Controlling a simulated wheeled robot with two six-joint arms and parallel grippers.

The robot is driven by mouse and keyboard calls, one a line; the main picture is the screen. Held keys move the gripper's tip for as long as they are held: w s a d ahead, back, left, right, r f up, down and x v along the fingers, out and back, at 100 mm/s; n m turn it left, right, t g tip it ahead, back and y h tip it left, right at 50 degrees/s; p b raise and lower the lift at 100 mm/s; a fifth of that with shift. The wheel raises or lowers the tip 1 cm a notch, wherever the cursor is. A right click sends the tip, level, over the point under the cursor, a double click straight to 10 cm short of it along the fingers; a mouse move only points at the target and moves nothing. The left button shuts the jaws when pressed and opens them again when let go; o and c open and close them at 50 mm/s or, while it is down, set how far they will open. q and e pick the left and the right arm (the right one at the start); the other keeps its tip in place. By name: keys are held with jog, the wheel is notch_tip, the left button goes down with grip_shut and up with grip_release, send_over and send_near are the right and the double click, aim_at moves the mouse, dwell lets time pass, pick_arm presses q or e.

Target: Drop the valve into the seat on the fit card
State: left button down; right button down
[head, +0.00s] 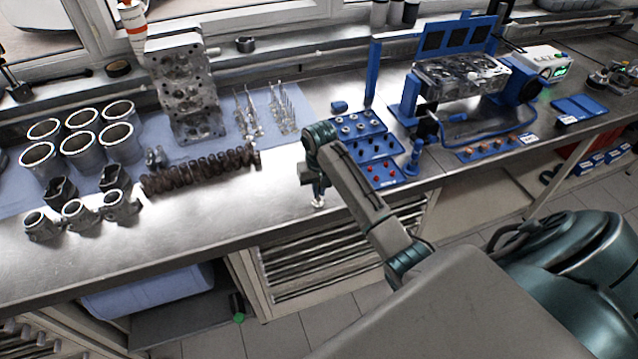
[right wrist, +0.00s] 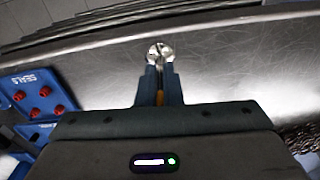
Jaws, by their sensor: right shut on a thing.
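My right gripper (head: 318,188) is shut on a small silvery valve above the front part of the steel bench, left of the blue trays. The valve (head: 318,203) shows just below the fingers. In the right wrist view, the valve's round bright head (right wrist: 160,51) sticks out beyond the fingertips of the right gripper (right wrist: 159,78). Its stem is mostly hidden between the fingers. I cannot make out the fit card or its seat in either view. My left gripper is out of view.
Blue stepped trays (head: 372,150) with red and pale small parts stand right of the gripper. A camshaft (head: 200,172), iron cylinders (head: 85,150), an upright cylinder head (head: 187,85) and standing valves (head: 282,110) are to the left.

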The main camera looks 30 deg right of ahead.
jog(key=shift+f, duration=0.2)
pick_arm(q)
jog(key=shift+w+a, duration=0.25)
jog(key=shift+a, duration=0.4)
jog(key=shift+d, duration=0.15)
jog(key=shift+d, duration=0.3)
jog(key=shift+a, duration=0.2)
pick_arm(e)
jog(key=shift+f, duration=0.6)
dwell(0.3)
